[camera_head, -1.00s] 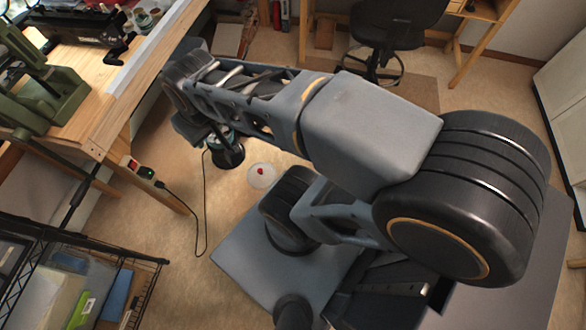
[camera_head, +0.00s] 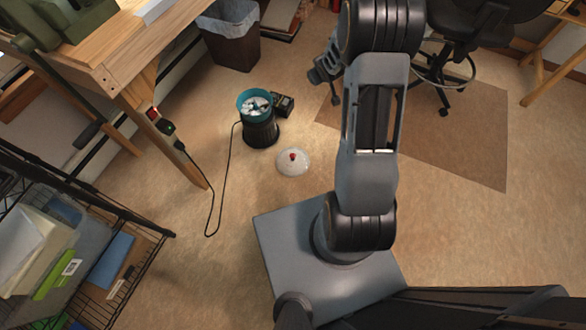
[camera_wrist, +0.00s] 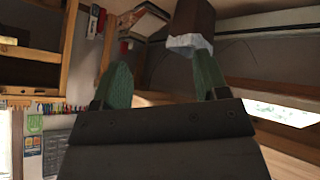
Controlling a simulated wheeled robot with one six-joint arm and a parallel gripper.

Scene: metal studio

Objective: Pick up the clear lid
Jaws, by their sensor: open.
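The clear lid (camera_head: 292,161) is a shallow, see-through dome with a red knob. It lies knob up on the floor beside a black pot with a teal rim (camera_head: 259,119). My gripper (camera_head: 324,70) is up and to the right of the lid in the head view, well apart from it. In the wrist view its two green fingers (camera_wrist: 163,72) are spread with nothing between them. The lid does not show in the wrist view.
A cord (camera_head: 221,190) runs from the pot across the floor to a power box (camera_head: 162,122) at the wooden bench (camera_head: 125,60). A lined wastebasket (camera_head: 231,40) stands behind. A wire rack (camera_head: 110,245) is at left, an office chair (camera_head: 465,45) at right.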

